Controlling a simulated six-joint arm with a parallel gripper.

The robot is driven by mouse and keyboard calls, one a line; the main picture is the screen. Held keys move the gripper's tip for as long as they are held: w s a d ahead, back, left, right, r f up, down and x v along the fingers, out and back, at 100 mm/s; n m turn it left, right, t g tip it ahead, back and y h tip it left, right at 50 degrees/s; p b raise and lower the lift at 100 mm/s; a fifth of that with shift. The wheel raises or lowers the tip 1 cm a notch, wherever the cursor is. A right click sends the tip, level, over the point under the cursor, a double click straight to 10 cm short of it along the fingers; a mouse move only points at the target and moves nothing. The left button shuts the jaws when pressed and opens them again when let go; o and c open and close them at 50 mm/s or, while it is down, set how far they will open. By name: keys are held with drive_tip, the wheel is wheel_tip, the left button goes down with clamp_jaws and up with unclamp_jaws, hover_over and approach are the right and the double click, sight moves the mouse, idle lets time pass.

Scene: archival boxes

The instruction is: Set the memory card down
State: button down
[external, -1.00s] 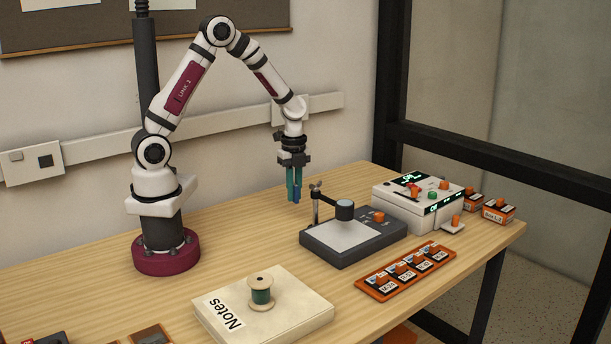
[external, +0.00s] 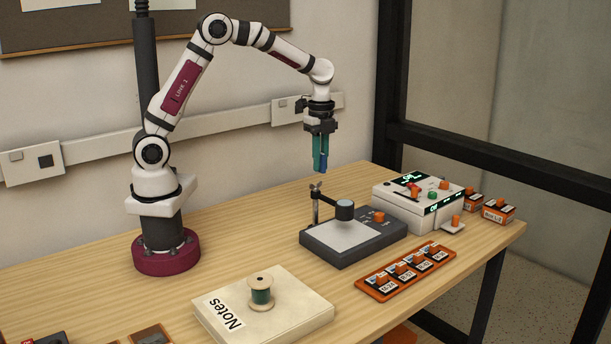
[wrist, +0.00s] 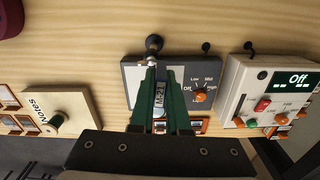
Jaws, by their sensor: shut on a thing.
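My gripper (external: 320,167) is in the air above the back edge of the dark grey device with a pale plate. Its green fingers are shut on the memory card (wrist: 159,95), which shows a white label in the wrist view. In the external view a blue part of the card (external: 324,164) shows beside the fingers, pointing down. In the wrist view my gripper (wrist: 161,78) covers much of the grey device (wrist: 206,77). The card is clear of every surface.
The grey device (external: 372,250) carries a small post with a round head (external: 345,209) and an orange knob. A white control box (external: 408,214) stands to its right. In front lies an orange rack (external: 372,293) holding several labelled cards. A notebook (external: 290,320) with a thread spool (external: 261,290) lies front left.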

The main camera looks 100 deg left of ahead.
drive_tip(key=w+a+n, duration=0.1)
drive_tip(key=w+a, duration=0.4)
drive_tip(key=a, duration=0.1)
drive_tip(key=a+f, duration=0.4)
drive_tip(key=s+a+f, duration=0.1)
drive_tip(key=a+f, duration=0.3)
drive_tip(key=s+a+f, duration=0.1)
drive_tip(key=a+f, duration=0.3)
drive_tip(key=shift+f, duration=2.35)
drive_tip(key=c, duration=0.9)
unclamp_jaws()
drive_tip(key=shift+f, duration=0.1)
